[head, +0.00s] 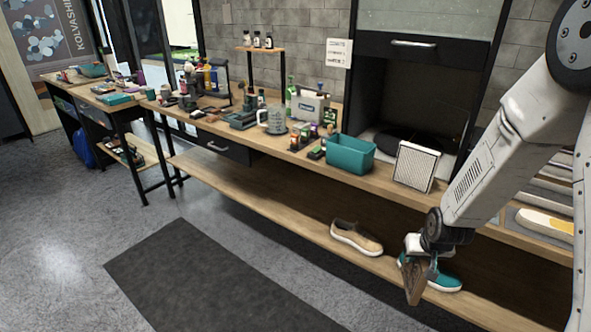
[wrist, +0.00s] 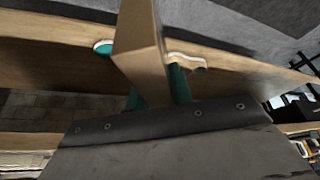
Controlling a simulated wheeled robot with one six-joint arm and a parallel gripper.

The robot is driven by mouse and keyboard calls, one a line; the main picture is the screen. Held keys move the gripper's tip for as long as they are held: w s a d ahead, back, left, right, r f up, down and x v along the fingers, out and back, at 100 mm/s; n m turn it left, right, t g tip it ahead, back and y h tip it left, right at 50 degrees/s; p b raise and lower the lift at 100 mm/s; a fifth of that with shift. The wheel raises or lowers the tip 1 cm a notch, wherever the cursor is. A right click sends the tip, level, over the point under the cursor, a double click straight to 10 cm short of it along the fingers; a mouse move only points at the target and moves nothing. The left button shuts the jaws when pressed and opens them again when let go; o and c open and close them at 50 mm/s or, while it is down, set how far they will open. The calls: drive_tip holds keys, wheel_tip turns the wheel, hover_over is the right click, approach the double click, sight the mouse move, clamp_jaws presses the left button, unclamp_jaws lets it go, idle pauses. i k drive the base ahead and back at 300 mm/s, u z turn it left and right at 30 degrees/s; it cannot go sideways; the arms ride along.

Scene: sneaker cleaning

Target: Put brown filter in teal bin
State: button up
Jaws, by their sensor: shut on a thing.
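My gripper (head: 420,264) is at the lower right of the head view, in front of the lower shelf. It is shut on the brown filter (head: 413,284), a flat brown piece that hangs down from the fingers. In the wrist view the brown filter (wrist: 140,42) stands between the two teal-looking fingers of my gripper (wrist: 158,88) and reaches toward the top edge. The teal bin (head: 349,155) is an open box on the workbench, up and left of my gripper. Its inside is mostly hidden by its front wall.
A tan shoe (head: 356,239) and a teal shoe (head: 445,280) are on the lower shelf (head: 290,212), the teal one just behind my gripper. The workbench (head: 300,158) edge overhangs the shelf.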

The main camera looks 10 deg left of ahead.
sight(349, 165)
drive_tip(key=u, duration=1.7)
drive_tip(key=i, duration=1.05)
drive_tip(key=z, duration=0.75)
